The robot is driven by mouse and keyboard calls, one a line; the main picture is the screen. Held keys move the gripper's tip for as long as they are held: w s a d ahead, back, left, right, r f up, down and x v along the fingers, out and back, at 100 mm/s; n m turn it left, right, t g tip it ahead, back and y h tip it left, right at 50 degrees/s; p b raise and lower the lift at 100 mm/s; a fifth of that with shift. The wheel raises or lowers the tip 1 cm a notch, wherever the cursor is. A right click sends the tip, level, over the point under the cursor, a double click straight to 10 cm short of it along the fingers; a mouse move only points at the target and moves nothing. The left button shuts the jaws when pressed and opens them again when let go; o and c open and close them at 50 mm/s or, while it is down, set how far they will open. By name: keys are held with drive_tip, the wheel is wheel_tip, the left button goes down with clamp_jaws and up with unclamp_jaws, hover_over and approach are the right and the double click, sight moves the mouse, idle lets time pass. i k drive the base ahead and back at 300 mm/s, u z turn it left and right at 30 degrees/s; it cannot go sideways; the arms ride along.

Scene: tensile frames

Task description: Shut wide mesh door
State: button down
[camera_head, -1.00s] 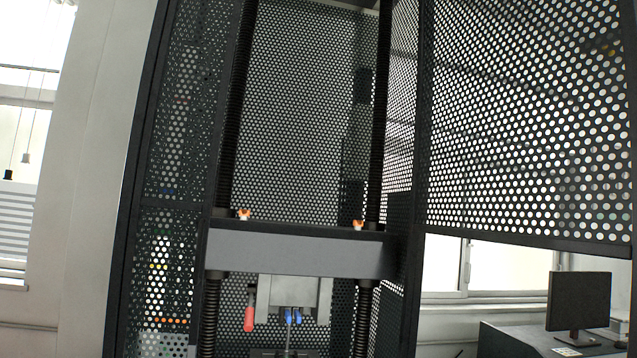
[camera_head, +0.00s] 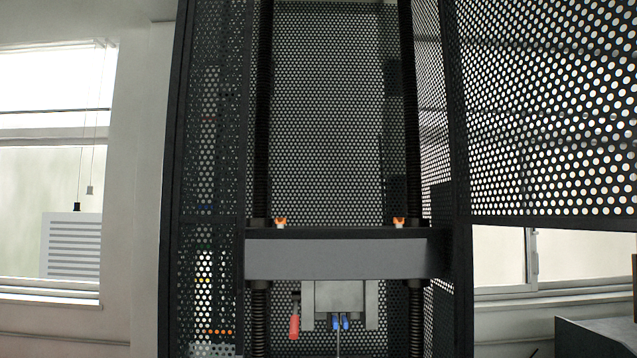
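The wide mesh door (camera_head: 555,110) is a black perforated panel at the upper right. It stands swung open to the right of the tensile frame, and its top and right edge run out of view. Its lower edge crosses above the window. The tensile frame's opening is uncovered, showing the grey crosshead (camera_head: 336,258), two dark screw columns and the perforated back panel (camera_head: 325,120). My gripper is not in view.
A red-handled part (camera_head: 294,326) and blue-tipped grips (camera_head: 340,322) hang below the crosshead. A narrow perforated side panel (camera_head: 207,150) stands at the left. Windows lie at far left and lower right. A dark desk (camera_head: 595,335) shows at the lower right.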

sight(624, 222)
drive_tip(key=z, duration=0.05)
drive_tip(key=i, duration=1)
drive_tip(key=u, duration=0.1)
